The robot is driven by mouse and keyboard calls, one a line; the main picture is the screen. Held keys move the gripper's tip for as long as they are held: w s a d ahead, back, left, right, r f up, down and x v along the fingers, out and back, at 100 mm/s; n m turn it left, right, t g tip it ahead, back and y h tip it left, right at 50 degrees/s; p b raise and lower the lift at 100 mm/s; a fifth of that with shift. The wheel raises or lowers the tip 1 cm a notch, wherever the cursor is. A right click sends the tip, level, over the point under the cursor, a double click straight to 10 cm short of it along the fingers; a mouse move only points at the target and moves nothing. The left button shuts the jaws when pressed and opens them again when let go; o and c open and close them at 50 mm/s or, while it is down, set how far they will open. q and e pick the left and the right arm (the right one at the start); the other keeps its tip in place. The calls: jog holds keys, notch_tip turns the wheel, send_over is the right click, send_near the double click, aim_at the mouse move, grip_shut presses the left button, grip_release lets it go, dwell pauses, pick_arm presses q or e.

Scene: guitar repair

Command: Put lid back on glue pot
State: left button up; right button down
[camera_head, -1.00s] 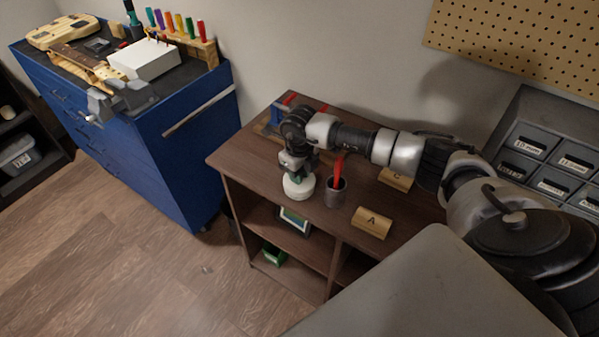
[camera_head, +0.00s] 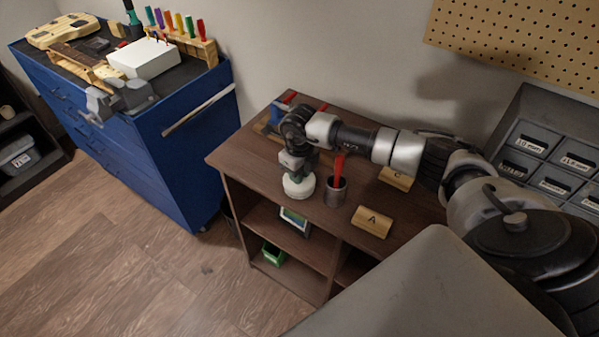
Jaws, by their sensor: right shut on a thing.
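A round white pot (camera_head: 299,188), which looks like the glue pot, stands near the front edge of the brown wooden table. The gripper hides most of the lid and the pot's top. I cannot tell whether the lid touches the pot or hangs just above it. My left gripper is not in view.
A dark cup (camera_head: 336,194) with a red-handled tool stands just right of the pot. Wooden block A (camera_head: 372,222) and another block (camera_head: 396,180) lie farther right. A blue and red item (camera_head: 282,112) is behind my wrist on the table (camera_head: 232,158). Grey drawers (camera_head: 552,150) stand at right.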

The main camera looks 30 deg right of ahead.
jog(key=shift+c, duration=2.2)
grip_release()
jog(key=shift+r+p, duration=2.35)
jog(key=shift+r, duration=1.15)
grip_shut()
